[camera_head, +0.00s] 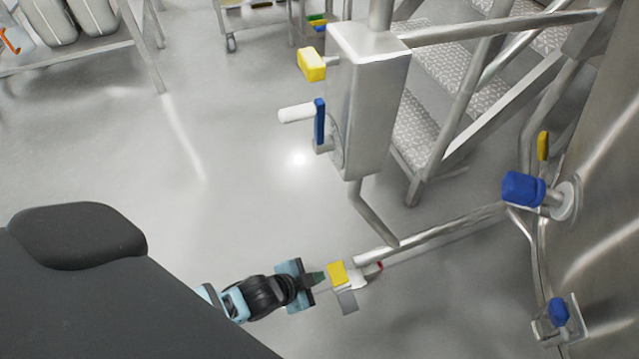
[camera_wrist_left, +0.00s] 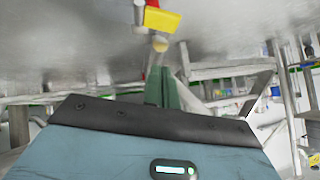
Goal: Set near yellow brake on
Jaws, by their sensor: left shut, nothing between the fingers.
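The near yellow brake pedal (camera_head: 337,273) sits on a caster at the end of a low steel leg, low in the middle of the head view. A small red part shows just to its right. The pedal also shows at the top of the left wrist view (camera_wrist_left: 162,20). My left gripper (camera_head: 320,278) is shut and empty, its green fingertips just left of the pedal. I cannot tell whether they touch it. In the left wrist view the closed fingers (camera_wrist_left: 163,86) point toward the pedal, with a round tan end between. My right gripper is not in view.
Above the pedal stands a steel box (camera_head: 372,95) with a yellow knob (camera_head: 312,64) and a blue-armed crank (camera_head: 319,122). A bent pipe hangs under it. Blue knobs (camera_head: 524,189) stick out from a steel vessel at right. Treaded steps stand behind. Floor left of the box is clear.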

